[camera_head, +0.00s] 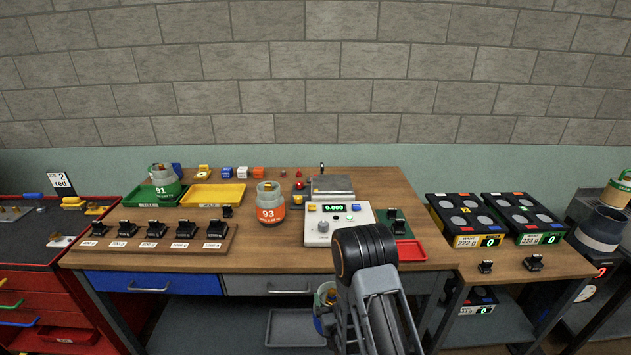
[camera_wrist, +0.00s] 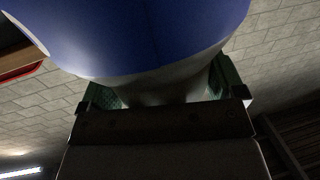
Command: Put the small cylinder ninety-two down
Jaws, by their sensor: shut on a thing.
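My gripper (camera_wrist: 165,95) is shut on a cylinder with a blue band (camera_wrist: 160,35), which fills the top of the wrist view. Its number does not show, so I cannot read whether it is ninety-two. In the head view the cylinder (camera_head: 325,297) shows partly beside my arm, in front of the table's front edge and seemingly lower than the top. My arm hides the rest of it and the fingertips there.
The wooden table (camera_head: 260,244) holds an orange-banded cylinder 93 (camera_head: 269,205), a green cylinder 91 (camera_head: 164,180) in a green tray, a yellow tray (camera_head: 213,195), a scale console (camera_head: 338,225), a red tray (camera_head: 411,251) and a row of black weights (camera_head: 155,229). A grey tray (camera_head: 294,328) lies below.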

